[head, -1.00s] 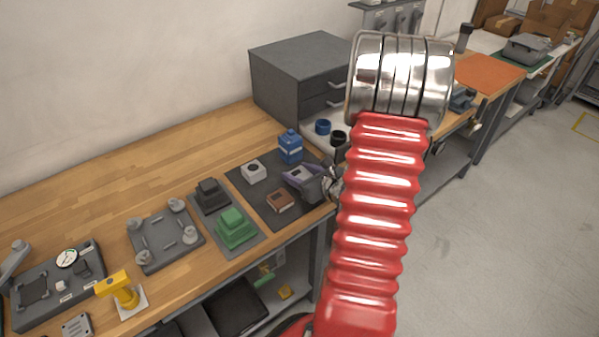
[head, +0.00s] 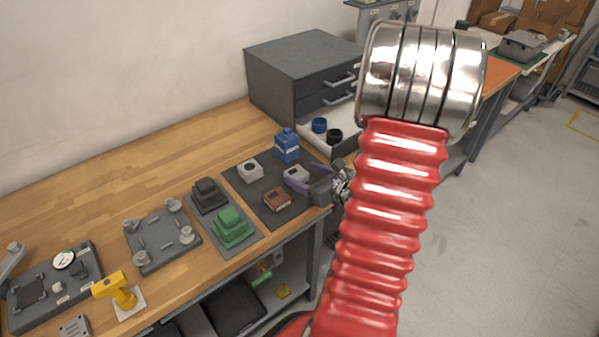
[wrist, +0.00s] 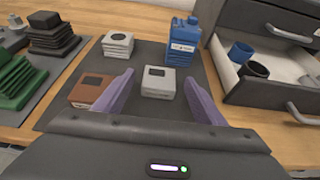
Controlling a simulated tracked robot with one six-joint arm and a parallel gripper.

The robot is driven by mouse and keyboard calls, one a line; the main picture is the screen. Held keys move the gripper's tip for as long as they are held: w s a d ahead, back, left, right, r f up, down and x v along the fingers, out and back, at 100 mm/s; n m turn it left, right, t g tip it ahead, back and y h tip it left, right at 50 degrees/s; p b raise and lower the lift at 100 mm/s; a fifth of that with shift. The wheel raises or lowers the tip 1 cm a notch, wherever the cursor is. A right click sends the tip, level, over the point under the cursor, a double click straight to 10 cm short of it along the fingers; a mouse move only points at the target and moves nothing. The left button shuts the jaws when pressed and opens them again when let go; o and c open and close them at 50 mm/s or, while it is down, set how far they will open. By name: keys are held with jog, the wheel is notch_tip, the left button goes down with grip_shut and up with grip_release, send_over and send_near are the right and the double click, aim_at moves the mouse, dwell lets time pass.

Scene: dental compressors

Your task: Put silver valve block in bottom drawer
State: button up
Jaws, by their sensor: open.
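The silver valve block (wrist: 158,82), a light grey block with a dark square on top, sits on the dark mat (wrist: 145,55). It also shows in the head view (head: 297,173). My gripper (wrist: 158,78) is open, its purple fingers on either side of the block with gaps; contact is not visible. In the head view my gripper (head: 298,184) is at the mat's right edge, beside the block. The bottom drawer (head: 345,147) of the grey cabinet (head: 300,70) is pulled open, with a white inside; the wrist view shows its dark front (wrist: 285,95).
A whiter block (wrist: 117,44), a brown block (wrist: 90,90) and a blue bottle (wrist: 183,42) share the mat. A blue cup (head: 319,125) and a black cup (head: 335,135) stand in the open drawer. Green stacked parts (head: 232,226) lie to the left.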

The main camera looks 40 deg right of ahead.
jog(key=v, duration=0.6)
jog(key=shift+s+r, duration=0.15)
jog(key=shift+s, duration=0.2)
jog(key=shift+w+a, duration=0.1)
dwell(0.4)
jog(key=w+a+r+n+g+y, duration=0.1)
jog(key=a+r+n+g+y, duration=0.25)
jog(key=a+n, duration=0.75)
jog(key=w+a+r+n+g+y, duration=0.3)
jog(key=a+n, duration=0.5)
jog(key=a, duration=0.7)
jog(key=s+a+r+n+g+h, duration=0.1)
jog(key=s+a+r+n+h, duration=0.4)
jog(key=n, duration=1.3)
jog(key=shift+s+a+r, duration=0.7)
jog(key=shift+s+r, duration=1)
jog(key=shift+s, duration=0.1)
jog(key=shift+o, duration=0.4)
